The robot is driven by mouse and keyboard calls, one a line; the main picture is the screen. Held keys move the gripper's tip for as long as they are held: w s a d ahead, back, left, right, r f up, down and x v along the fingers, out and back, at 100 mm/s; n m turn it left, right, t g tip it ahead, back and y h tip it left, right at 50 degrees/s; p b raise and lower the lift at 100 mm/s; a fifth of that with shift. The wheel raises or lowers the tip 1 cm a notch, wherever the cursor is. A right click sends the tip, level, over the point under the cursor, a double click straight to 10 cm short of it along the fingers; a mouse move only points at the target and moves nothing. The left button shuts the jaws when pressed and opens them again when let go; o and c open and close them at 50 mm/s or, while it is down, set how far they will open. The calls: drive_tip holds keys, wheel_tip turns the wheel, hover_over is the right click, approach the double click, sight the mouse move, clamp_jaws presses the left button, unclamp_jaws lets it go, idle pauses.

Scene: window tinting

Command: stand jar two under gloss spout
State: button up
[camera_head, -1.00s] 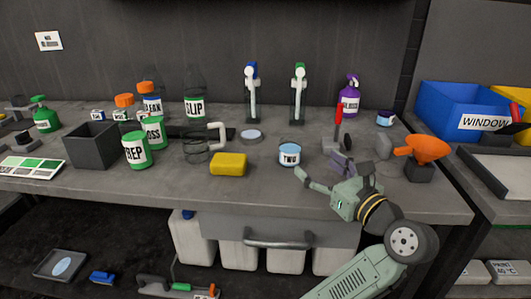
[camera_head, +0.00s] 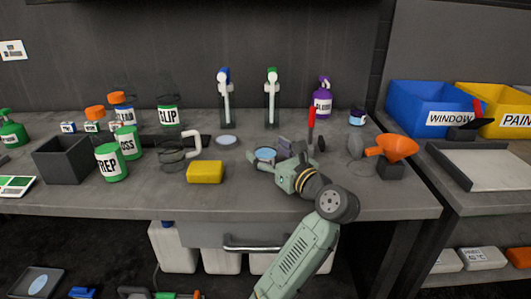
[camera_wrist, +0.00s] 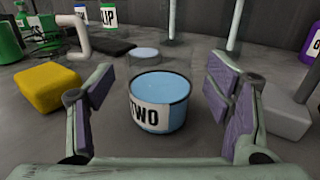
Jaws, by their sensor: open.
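Jar two (camera_head: 265,153) is a small round tub with a pale blue top, upright on the bench. In the wrist view its label "TWO" (camera_wrist: 150,113) faces me. My gripper (camera_head: 270,158) is open, with one purple-padded finger either side of the jar in the wrist view (camera_wrist: 160,80). Gaps show between jar and pads. In the head view my gripper partly hides the jar. Two spouts stand behind, one blue-topped (camera_head: 224,97) and one green-topped (camera_head: 271,97). I can read no name on either.
A pale disc (camera_head: 227,140) lies before the blue-topped spout. A yellow block (camera_head: 204,172) and a wire coil with a handle (camera_head: 175,153) are left of the jar.

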drive_tip(key=shift+c, duration=0.2)
drive_tip(key=c, duration=1.3)
